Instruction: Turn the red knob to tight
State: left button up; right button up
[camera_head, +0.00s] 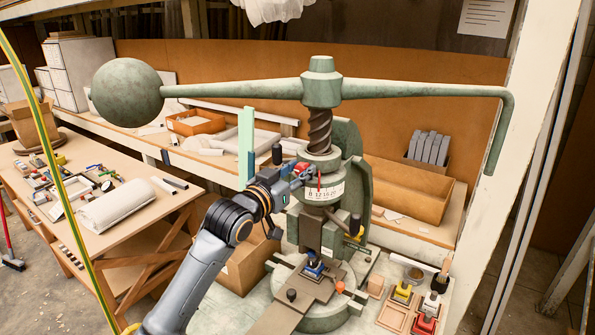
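The green fly press (362,200) stands in the middle, with a white numbered scale (330,192) around its collar below the screw. A small red knob (302,168) shows at the collar's left side, just above the scale. A thin red pointer stands upright over the scale. My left gripper (300,177) comes in from the lower left and its fingertips are at the red knob. The fingers partly hide the knob, and I cannot tell whether they are closed on it. My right gripper is not in view.
The press's long arm (420,89) with its ball weight (127,92) spans above. A workbench (150,195) with small tools stands left. Small coloured blocks (425,325) lie at the lower right. An orange ball handle (340,287) is at the press base.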

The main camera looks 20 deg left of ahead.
pick_arm(q)
grip_shut()
jog(key=shift+m, duration=1.2)
jog(key=m+p, duration=0.1)
jog(key=m, duration=0.3)
jog(key=m+p, duration=0.1)
jog(key=m, duration=0.3)
jog(key=m+p, duration=0.1)
jog(key=m, duration=0.2)
jog(key=shift+d+m, duration=0.1)
jog(key=shift+m, duration=0.3)
jog(key=shift+f+m+p, duration=0.2)
jog(key=shift+m+p, duration=0.4)
jog(key=shift+m, duration=1.2)
